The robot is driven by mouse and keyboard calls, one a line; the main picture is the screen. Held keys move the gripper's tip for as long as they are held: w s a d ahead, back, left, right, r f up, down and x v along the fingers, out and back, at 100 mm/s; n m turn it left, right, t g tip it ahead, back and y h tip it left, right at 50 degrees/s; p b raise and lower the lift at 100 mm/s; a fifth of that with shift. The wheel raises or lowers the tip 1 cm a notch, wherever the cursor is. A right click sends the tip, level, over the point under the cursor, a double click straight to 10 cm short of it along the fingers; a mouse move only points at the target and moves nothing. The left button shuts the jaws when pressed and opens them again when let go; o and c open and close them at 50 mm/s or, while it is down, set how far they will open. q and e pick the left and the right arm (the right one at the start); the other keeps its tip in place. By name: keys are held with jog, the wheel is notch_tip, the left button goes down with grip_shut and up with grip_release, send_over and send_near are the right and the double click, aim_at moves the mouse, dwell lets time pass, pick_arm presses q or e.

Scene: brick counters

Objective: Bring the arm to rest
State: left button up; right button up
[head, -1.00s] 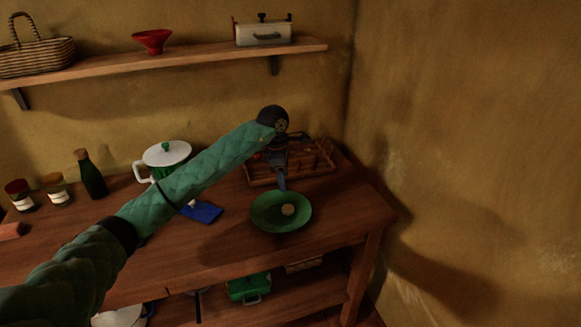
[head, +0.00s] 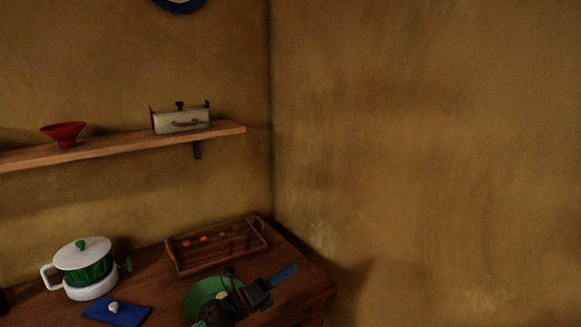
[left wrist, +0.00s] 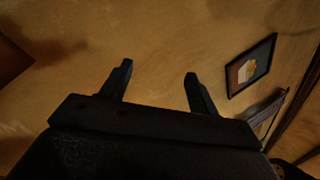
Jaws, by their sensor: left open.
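My left gripper (head: 272,286) shows at the bottom of the head view, in front of the green bowl and above the counter's right end. In the left wrist view its two fingers (left wrist: 158,90) stand apart with nothing between them, facing a bare wall. My right gripper is in neither view.
A green bowl (head: 196,296) with a pale item inside stands on the wooden counter (head: 160,290). A wooden tray (head: 190,266) with small orange items lies behind it. A white and green pot (head: 83,266) and blue cloth (head: 112,311) are left. A wall stands right.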

pick_arm(q)
jog(key=s+a+f+n+t+y, duration=0.35)
jog(key=a+f+n+y, duration=0.5)
jog(key=n, duration=0.65)
jog(key=s+a+f+n+t+y, duration=0.3)
jog(key=s+a+f+n+y, duration=0.25)
jog(key=a+n+y, duration=0.65)
jog(key=s+f+n+g+h, duration=0.1)
jog(key=s+f+n+g, duration=0.55)
jog(key=s, duration=0.65)
jog(key=s+f+n+g+h, duration=0.1)
jog(key=s+f+n+g, duration=0.2)
jog(key=s+f+g, duration=0.8)
jog(key=s+d+f, duration=0.1)
jog(key=s+f, duration=0.1)
jog(key=f, duration=0.9)
jog(key=s+d+f+t, duration=0.1)
jog(key=s+f, duration=0.1)
jog(key=f, duration=1)
jog(key=s+d+f+t, duration=0.1)
jog(key=s+d+f, duration=0.1)
jog(key=f, duration=1)
jog(key=shift+s, duration=0.6)
jog(key=shift+s+f, duration=0.1)
jog(key=shift+f, duration=0.15)
jog(key=shift+c, duration=0.4)
